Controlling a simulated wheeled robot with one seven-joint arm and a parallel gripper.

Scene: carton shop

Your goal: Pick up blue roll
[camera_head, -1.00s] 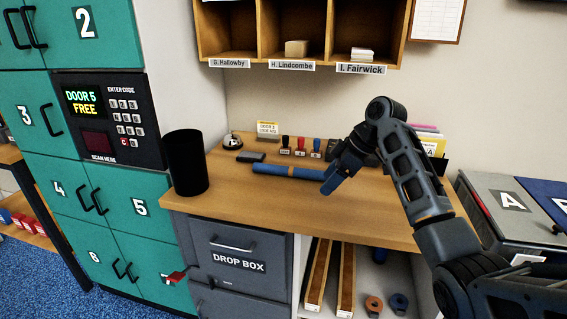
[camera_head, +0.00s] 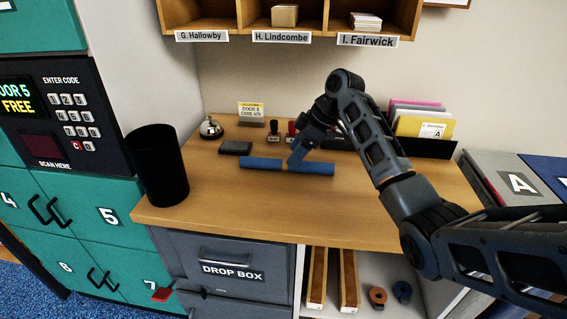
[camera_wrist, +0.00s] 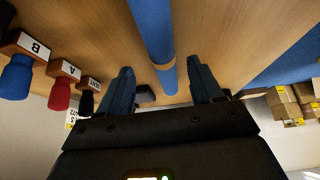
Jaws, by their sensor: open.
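The blue roll (camera_head: 262,164) lies on the wooden counter (camera_head: 240,200), with a tan band near its middle. In the head view my gripper (camera_head: 296,158) is at the roll's middle, its fingers pointing down over the band. In the wrist view the fingers (camera_wrist: 160,85) are spread apart, and the roll (camera_wrist: 152,30) runs between them without either finger visibly touching it. The gripper is open and empty. The far finger is partly hidden in the head view.
A bell (camera_head: 211,128), a dark pad (camera_head: 236,148) and several stamps (camera_head: 273,130) are behind the roll. A black file holder (camera_head: 430,147) is at the back right. The counter's front strip is clear.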

